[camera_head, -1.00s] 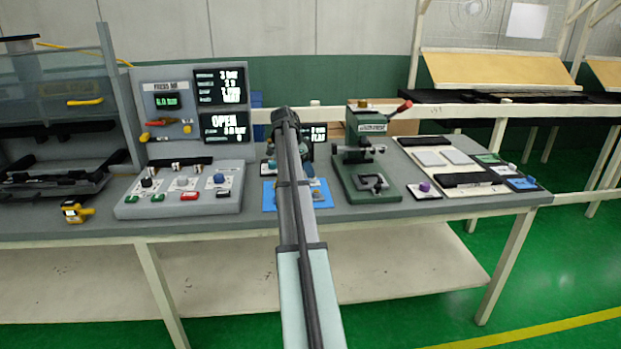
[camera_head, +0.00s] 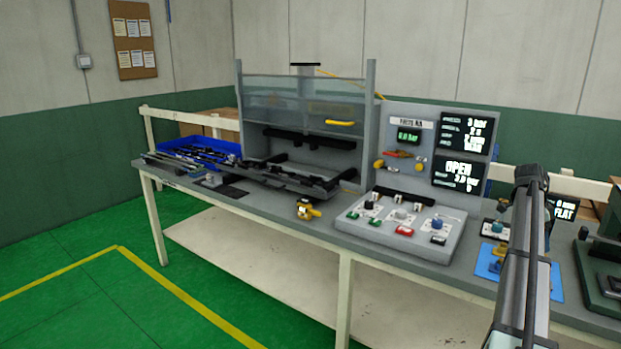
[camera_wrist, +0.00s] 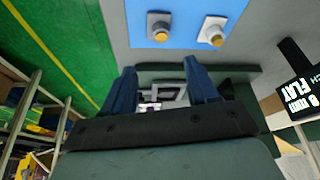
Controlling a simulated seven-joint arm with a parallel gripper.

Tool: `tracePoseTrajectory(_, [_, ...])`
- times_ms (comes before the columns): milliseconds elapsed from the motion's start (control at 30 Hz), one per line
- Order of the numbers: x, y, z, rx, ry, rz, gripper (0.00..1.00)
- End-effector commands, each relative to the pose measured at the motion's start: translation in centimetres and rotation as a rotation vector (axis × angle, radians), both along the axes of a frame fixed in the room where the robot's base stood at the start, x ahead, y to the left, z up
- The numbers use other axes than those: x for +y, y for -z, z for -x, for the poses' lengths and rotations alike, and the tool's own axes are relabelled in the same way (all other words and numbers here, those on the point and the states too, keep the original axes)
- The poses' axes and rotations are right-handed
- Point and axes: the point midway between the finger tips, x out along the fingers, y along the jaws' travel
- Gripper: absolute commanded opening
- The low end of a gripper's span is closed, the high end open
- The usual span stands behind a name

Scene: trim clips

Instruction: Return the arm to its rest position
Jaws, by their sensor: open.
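My gripper (camera_wrist: 162,88) shows in the wrist view as two blue fingers, spread apart with nothing held between them. Beyond them lies part of a dark green fixture with a grey metal piece; distance is hard to judge. A blue mat (camera_wrist: 185,38) with two knobs lies above the fingers in that view. In the head view my arm reaches up over the bench at the right, and its jaws cannot be made out. The blue mat (camera_head: 486,270) is partly behind the arm there.
A grey control panel (camera_head: 455,240) with knobs and buttons stands left of my arm, below lit screens (camera_head: 460,150). A press (camera_head: 300,95) with a clear guard, a yellow tool (camera_head: 307,210) and a blue bin (camera_head: 180,147) are further left. A green fixture (camera_head: 600,270) stands close at right.

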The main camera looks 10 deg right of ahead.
Motion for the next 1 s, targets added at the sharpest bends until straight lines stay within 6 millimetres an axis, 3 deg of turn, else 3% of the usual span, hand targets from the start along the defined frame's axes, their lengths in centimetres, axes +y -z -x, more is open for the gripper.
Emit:
tracePoseTrajectory(300, [7.4,8.3,5.0,-0.022,-0.054,-0.040,0.58])
tracePoseTrajectory(600, [13.0,14.0,8.7,-0.046,-0.096,-0.073,0.58])
tracePoseTrajectory(767, [15.1,17.4,7.0,-0.011,-0.188,-0.114,0.58])
tracePoseTrajectory(1000, [20.4,24.1,5.8,0.054,-0.364,-0.194,0.58])
